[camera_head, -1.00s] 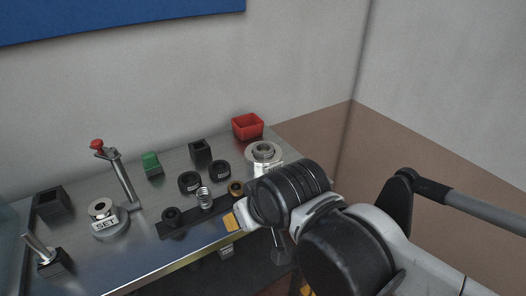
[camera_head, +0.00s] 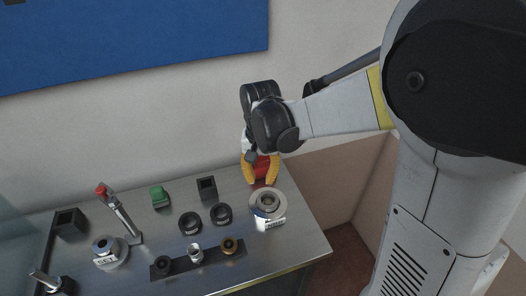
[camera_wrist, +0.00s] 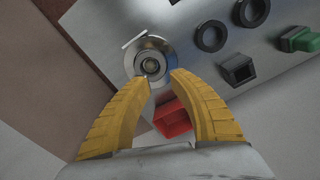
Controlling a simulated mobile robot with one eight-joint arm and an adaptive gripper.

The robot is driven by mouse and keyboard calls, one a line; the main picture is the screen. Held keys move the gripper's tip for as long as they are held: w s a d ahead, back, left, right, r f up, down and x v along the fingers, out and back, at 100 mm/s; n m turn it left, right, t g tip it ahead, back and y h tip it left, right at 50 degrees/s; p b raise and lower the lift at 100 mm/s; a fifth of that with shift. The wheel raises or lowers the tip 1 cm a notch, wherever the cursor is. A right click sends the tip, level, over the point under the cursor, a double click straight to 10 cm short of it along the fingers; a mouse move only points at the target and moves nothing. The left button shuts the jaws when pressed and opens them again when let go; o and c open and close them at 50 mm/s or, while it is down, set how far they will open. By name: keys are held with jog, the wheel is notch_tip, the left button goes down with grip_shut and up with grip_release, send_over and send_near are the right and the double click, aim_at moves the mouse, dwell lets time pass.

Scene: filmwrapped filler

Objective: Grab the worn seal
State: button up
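A round silver housing (camera_head: 266,203) with a ring-shaped centre and a white label stands near the right end of the metal bench. It also shows in the wrist view (camera_wrist: 149,64). I cannot tell whether the worn seal is in it. Two black rings (camera_head: 190,223) (camera_head: 221,213) with small unreadable labels lie left of it. In the wrist view they are at the top right (camera_wrist: 211,36) (camera_wrist: 252,12). My gripper (camera_head: 260,181), with yellow fingers, is above the bench's back right part, close to the housing. In the wrist view my gripper (camera_wrist: 162,77) is open and empty, its fingertips at the housing's lower edge.
A black square socket (camera_head: 207,188), a green block (camera_head: 159,196), a red-topped lever (camera_head: 102,189) and a dark strip with several parts (camera_head: 165,267) stand further left. A wall is behind.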

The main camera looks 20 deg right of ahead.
jog(key=b, duration=0.2)
send_over(260, 199)
jog(key=f, duration=0.5)
jog(key=shift+s+f, duration=0.25)
jog(key=shift+f, duration=0.05)
jog(key=f, duration=0.1)
jog(key=f+b, duration=0.1)
jog(key=f, duration=0.1)
jog(key=f+b, duration=0.1)
jog(key=f, duration=0.1)
jog(key=shift+w+f, duration=0.2)
jog(key=shift+w, duration=0.15)
grip_shut()
